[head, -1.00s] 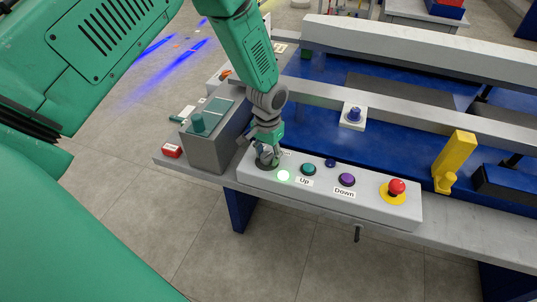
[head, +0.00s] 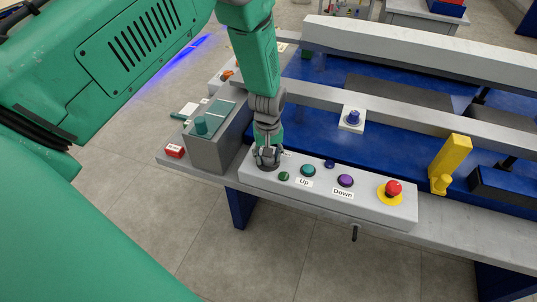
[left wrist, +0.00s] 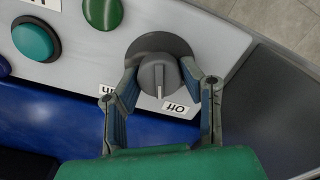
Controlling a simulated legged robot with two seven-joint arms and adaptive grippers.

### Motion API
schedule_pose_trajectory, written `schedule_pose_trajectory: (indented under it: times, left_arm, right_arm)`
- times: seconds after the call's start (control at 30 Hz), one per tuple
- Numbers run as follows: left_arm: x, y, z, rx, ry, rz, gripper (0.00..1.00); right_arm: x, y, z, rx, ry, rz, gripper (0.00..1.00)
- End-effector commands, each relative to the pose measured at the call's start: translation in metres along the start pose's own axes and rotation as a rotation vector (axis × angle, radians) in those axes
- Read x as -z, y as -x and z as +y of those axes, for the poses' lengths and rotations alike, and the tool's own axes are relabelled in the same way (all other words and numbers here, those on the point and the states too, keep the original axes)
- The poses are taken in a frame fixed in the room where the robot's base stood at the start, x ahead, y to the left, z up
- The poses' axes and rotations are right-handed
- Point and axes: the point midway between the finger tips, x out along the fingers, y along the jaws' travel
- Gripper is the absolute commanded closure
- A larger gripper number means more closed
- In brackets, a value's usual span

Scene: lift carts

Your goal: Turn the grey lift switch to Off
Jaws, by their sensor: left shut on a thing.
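The grey lift switch (left wrist: 158,72) is a round knob with a white pointer line at the left end of the control panel. In the left wrist view its pointer aims down in the picture, nearer the Off label (left wrist: 176,108) than the On label (left wrist: 107,90), which a finger partly hides. My left gripper (head: 267,158) is over the switch, its fingers on either side of the knob and shut on it. In the head view the gripper hides most of the switch. My right gripper is not in view.
The panel (head: 395,218) also carries a small dark green lamp (head: 284,176), a teal Up button (head: 308,170), a purple Down button (head: 345,180) and a red emergency button (head: 393,188). A grey box (head: 207,155) stands close left of the gripper. A yellow post (head: 450,160) stands right.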

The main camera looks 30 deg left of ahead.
Motion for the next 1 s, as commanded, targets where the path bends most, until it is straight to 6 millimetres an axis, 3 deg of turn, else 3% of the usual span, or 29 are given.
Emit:
schedule_pose_trajectory:
  times: [0.4, 0.9, 0.93, 0.97, 1.0]
  left_arm:
    - [-0.0051, -0.0033, -0.0010, 0.006, 0.159, -0.011, 0.95]
    - [-0.0055, -0.0038, -0.0008, 0.006, 0.175, -0.012, 0.94]
    - [-0.0054, -0.0039, -0.0009, 0.006, 0.175, -0.012, 0.55]
    - [-0.0053, -0.0038, -0.0009, 0.006, 0.175, -0.011, 0.45]
    - [-0.0048, -0.0035, -0.0009, 0.006, 0.175, -0.010, 0.45]
  right_arm:
    - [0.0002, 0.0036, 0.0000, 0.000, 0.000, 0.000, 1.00]
    - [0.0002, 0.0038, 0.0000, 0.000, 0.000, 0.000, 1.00]
    - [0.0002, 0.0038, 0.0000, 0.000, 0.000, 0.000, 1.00]
    - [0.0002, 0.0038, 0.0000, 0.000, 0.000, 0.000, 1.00]
    - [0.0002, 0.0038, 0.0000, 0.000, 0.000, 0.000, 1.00]
